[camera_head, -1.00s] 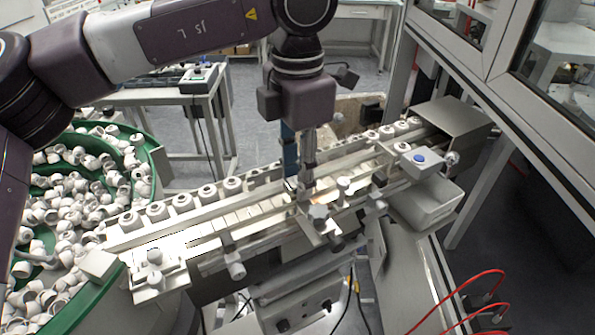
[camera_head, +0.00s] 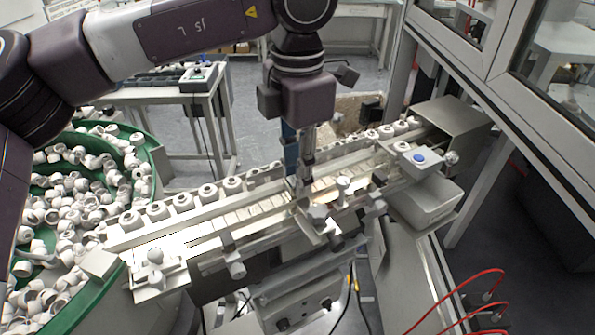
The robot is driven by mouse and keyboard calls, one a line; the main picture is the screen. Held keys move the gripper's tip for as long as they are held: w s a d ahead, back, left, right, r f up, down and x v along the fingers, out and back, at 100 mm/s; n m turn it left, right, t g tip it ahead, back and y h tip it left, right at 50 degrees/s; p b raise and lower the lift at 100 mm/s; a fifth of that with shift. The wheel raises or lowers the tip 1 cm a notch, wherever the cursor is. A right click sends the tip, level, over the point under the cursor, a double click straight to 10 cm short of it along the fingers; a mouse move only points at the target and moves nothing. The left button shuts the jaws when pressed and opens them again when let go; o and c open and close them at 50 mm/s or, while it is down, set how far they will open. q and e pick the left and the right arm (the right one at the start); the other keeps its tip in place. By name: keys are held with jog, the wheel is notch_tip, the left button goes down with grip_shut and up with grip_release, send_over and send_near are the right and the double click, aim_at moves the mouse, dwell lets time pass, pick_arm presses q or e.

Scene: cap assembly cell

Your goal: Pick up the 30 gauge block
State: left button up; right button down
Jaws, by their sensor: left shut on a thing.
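My left gripper (camera_head: 302,190) points straight down at the middle of the conveyor rail. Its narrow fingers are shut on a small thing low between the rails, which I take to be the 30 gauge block. The fingers and their shadow mostly hide it, and no number on it can be read. A blue upright part (camera_head: 290,150) shows just left of the grey fingers; I cannot tell whether it belongs to the gripper. My right gripper is not in view.
The conveyor rail (camera_head: 128,240) runs from lower left to upper right, carrying white caps (camera_head: 208,196). Clamps and knobs stick out along its front. A green feeder bowl (camera_head: 150,165) full of white parts stands left. A box with a blue button (camera_head: 420,158) and a metal cover (camera_head: 455,120) stand right.

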pick_arm(q)
jog(key=shift+r+p, duration=2.15)
jog(key=shift+r, duration=1.3)
